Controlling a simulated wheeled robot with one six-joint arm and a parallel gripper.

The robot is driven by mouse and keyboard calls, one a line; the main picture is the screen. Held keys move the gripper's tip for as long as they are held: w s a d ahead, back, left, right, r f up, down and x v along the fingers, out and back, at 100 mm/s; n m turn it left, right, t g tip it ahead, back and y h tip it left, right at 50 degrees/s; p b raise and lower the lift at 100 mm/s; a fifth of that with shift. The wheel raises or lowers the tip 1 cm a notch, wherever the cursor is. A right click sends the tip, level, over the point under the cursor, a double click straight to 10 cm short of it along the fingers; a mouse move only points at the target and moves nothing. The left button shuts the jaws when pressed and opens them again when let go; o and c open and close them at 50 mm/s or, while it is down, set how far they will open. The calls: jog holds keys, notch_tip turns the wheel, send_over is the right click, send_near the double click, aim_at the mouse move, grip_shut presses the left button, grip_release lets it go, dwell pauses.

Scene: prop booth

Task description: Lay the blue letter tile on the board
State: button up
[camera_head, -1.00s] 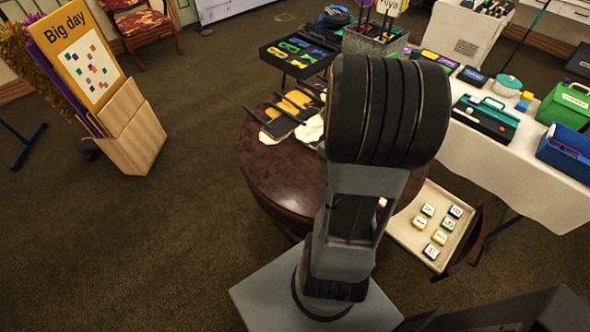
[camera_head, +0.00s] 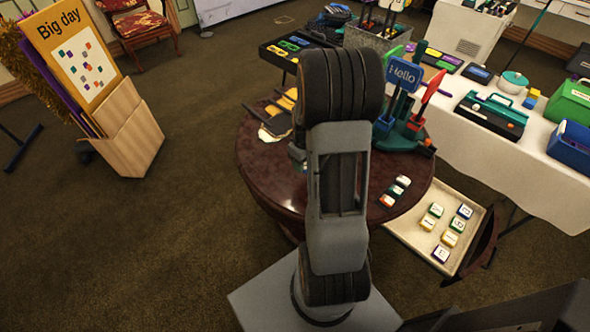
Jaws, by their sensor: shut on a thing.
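My gripper (camera_head: 297,156) is mostly hidden behind my own arm. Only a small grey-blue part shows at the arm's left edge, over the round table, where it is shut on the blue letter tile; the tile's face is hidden. A short slanting row of letter tiles (camera_head: 395,190), purple, green and orange, lies on the table right of my arm. I cannot make out a separate board under them. Several more letter tiles lie in a pale tray (camera_head: 412,238) at the right, one of them blue (camera_head: 464,211).
The round dark-red table (camera_head: 262,170) bears black strips and yellow pieces (camera_head: 275,118) at back left. A stand with a blue "Hello" sign (camera_head: 404,75) and red and green paddles stands at its back right. A white-clothed table (camera_head: 500,165) with cases is beyond.

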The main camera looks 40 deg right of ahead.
send_over(295, 175)
notch_tip(295, 175, down, 5)
jog(key=shift+r, duration=0.1)
jog(key=shift+w+f, duration=0.1)
jog(key=shift+f, duration=1.4)
jog(key=shift+f, duration=0.15)
jog(key=o, duration=0.5)
jog(key=shift+f, duration=0.1)
jog(key=shift+c, duration=0.2)
jog(key=o, duration=0.4)
jog(key=shift+o, duration=0.2)
